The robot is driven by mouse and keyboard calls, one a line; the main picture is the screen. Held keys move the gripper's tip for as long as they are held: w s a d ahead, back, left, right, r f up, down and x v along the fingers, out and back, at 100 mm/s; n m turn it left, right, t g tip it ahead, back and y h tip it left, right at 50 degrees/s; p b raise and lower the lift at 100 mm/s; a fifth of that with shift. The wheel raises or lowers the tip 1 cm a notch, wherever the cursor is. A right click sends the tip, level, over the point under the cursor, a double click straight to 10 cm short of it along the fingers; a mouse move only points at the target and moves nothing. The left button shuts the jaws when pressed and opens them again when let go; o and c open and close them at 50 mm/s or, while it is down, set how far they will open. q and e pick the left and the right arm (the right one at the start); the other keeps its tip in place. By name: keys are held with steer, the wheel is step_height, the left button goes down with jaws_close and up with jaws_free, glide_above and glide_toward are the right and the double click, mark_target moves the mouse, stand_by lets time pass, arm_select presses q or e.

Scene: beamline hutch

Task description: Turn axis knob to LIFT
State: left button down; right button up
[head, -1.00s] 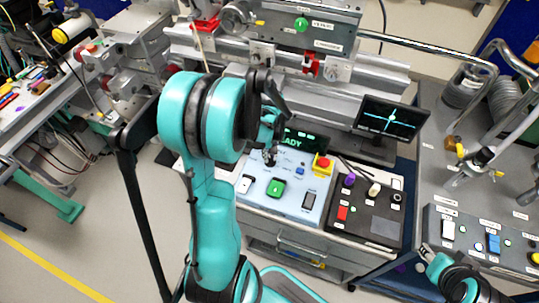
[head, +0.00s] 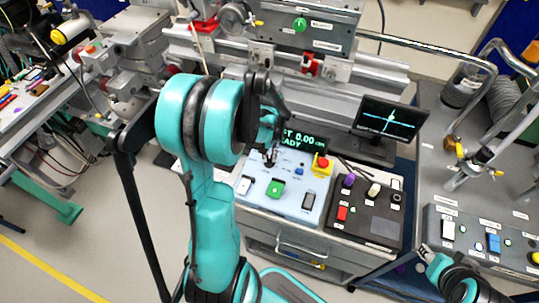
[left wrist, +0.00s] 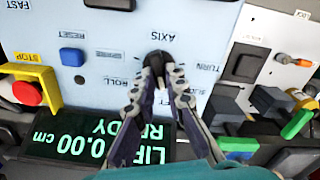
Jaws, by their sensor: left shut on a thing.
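The black axis knob (left wrist: 157,57) sits on the light blue control panel (left wrist: 100,85), under the label AXIS. Labels around it include TURN and ROLL. My left gripper (left wrist: 165,72) is shut on the knob from above, and its fingers hide part of it and its pointer. In the head view my left gripper (head: 270,158) is over the upper part of the panel, and the knob is hidden behind it. The display (left wrist: 95,147) shows green text reading LIFT 0.00 cm and READY. My right gripper (head: 437,262) is at the lower right, away from the knob; its finger opening is unclear.
A green button (head: 275,188) and other switches lie lower on the panel. A black box with coloured controls (head: 370,225) adjoins it at right. A monitor (head: 390,118) stands behind.

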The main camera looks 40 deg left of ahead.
mark_target(270, 158)
arm_select(q)
steer(key=c, duration=1.6)
jaws_free()
steer(key=shift+o, duration=0.2)
step_height(270, 158, up, 12)
steer(key=s+d+r+m+t, duration=0.1)
steer(key=s+d+m+t, duration=0.2)
steer(key=d, duration=0.6)
steer(key=s+d+r+m+t, duration=0.1)
steer(key=s+d+m+t, duration=0.3)
steer(key=d, duration=0.5)
steer(key=shift+s+r+m, duration=0.25)
steer(key=shift+m, duration=0.05)
